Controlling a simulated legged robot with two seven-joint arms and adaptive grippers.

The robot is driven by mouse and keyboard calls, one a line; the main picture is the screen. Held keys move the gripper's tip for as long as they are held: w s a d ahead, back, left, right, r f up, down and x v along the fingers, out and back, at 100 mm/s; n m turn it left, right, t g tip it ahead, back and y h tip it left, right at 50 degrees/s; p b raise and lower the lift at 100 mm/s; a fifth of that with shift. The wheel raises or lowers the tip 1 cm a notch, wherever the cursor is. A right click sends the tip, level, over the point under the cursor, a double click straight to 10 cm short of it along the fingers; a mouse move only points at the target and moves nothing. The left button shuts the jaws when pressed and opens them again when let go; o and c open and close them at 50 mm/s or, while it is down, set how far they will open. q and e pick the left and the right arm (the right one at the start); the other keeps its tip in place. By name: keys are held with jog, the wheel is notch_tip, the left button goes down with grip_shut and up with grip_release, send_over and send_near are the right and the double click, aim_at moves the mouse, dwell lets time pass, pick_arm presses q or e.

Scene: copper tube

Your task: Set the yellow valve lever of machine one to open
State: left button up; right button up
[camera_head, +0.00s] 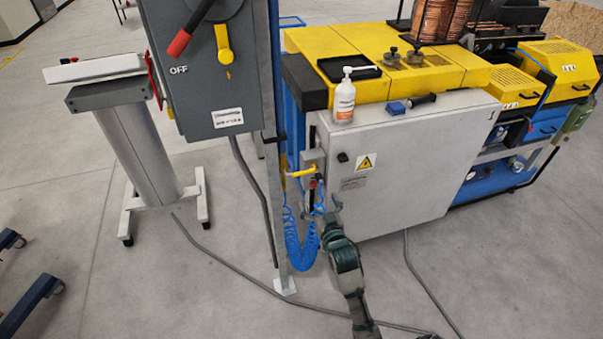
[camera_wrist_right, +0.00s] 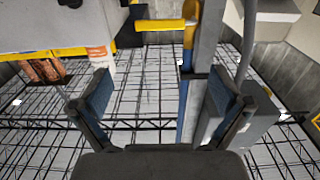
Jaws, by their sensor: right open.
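The yellow valve lever (camera_head: 302,172) is on a small grey valve body beside the left side of the white cabinet (camera_head: 405,170). It lies roughly level and points left from its pivot in the head view. In the right wrist view the yellow lever (camera_wrist_right: 165,25) crosses the top, beyond the fingertips. My right gripper (camera_head: 322,203) is just below and to the right of the lever, apart from it. In the wrist view its two fingers (camera_wrist_right: 160,90) are spread with nothing between them. My left gripper is not in view.
A grey post (camera_head: 270,130) stands left of the valve, bearing a switch box (camera_head: 205,85) marked OFF. A coiled blue hose (camera_head: 298,245) hangs below the valve. A white bottle (camera_head: 344,100) stands on the cabinet. Cables cross the open floor.

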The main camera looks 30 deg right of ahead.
aim_at(305, 172)
jog(key=x, duration=1.2)
jog(key=shift+w+f+b, duration=0.1)
jog(key=shift+w+b, duration=0.1)
jog(key=shift+b, duration=0.1)
jog(key=shift+w+d, duration=0.15)
jog(key=shift+w, duration=0.3)
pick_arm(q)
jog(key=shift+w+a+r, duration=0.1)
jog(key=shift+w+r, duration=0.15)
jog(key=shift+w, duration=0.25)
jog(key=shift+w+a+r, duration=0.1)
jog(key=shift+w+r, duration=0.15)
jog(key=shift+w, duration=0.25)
pick_arm(e)
jog(key=shift+c, duration=0.2)
jog(key=shift+s, duration=0.15)
jog(key=c, duration=1.2)
jog(key=shift+c, duration=0.9)
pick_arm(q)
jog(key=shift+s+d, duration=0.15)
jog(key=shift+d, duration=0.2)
